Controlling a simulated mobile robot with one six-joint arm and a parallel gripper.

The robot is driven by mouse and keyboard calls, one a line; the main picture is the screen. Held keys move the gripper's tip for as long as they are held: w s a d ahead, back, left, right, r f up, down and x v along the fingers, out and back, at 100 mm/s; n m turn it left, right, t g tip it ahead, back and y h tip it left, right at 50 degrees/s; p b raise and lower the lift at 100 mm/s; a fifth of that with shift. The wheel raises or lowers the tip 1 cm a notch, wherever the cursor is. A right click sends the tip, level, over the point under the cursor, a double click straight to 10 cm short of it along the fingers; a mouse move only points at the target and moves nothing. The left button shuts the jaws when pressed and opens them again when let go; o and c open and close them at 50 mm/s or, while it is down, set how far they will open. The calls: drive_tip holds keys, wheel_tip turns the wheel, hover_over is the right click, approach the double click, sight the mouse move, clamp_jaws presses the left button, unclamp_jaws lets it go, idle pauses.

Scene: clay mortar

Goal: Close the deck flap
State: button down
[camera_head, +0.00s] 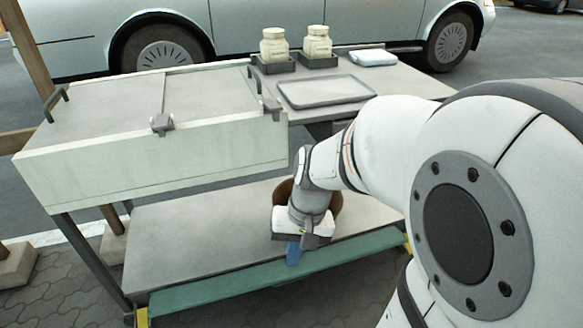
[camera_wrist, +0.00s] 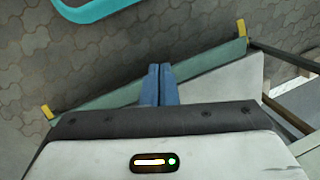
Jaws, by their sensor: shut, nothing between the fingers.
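The deck flap appears to be the long green strip (camera_head: 215,293) along the front edge of the grey lower deck (camera_head: 190,240), with a yellow piece at each end. It seems to lean outward from the deck edge; its exact angle is hard to tell. It also shows in the wrist view (camera_wrist: 95,107), crossing behind my fingers. My gripper (camera_head: 292,258) points down at the middle of the flap, its blue fingers shut together and empty. In the wrist view the closed fingertips (camera_wrist: 159,68) overlap the strip. I cannot tell whether they touch it.
Above the deck stands a pale box (camera_head: 150,160) with lids and a worktop with a grey tray (camera_head: 325,90), two jars (camera_head: 274,46) and a folded cloth (camera_head: 373,57). A brown round object (camera_head: 336,203) sits behind my gripper. Paving (camera_head: 60,290) lies in front; a car (camera_head: 290,25) stands behind.

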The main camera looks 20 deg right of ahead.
drive_tip(key=w+d+f+m+t+y, duration=0.2)
drive_tip(key=w+d+f+m+y, duration=0.2)
drive_tip(key=w+f+m, duration=0.3)
drive_tip(key=w+d+f+m+t+y, duration=0.3)
drive_tip(key=w+d+f+m+y, duration=0.1)
drive_tip(key=w+f+m, duration=0.35)
drive_tip(key=d+f+m+t+h+b, duration=0.1)
drive_tip(key=d+f+m+t+h, duration=0.5)
drive_tip(key=d+f+m, duration=0.85)
drive_tip(key=s+d+f+m+t+h, duration=0.1)
drive_tip(key=s+d+f+m+h, duration=0.2)
drive_tip(key=f, duration=0.5)
drive_tip(key=s+d+f+m+t+h, duration=0.1)
drive_tip(key=s+d+f, duration=0.2)
drive_tip(key=d+f, duration=0.4)
drive_tip(key=s+a+f+b+x, duration=0.1)
drive_tip(key=b+x, duration=0.4)
drive_tip(key=x, duration=0.6)
drive_tip(key=shift+w+d+r, duration=0.1)
drive_tip(key=shift+w+r, duration=0.1)
drive_tip(key=shift+r, duration=0.85)
drive_tip(key=shift+w+d+r, duration=0.1)
drive_tip(key=shift+w+r, duration=0.1)
drive_tip(key=shift+r, duration=0.9)
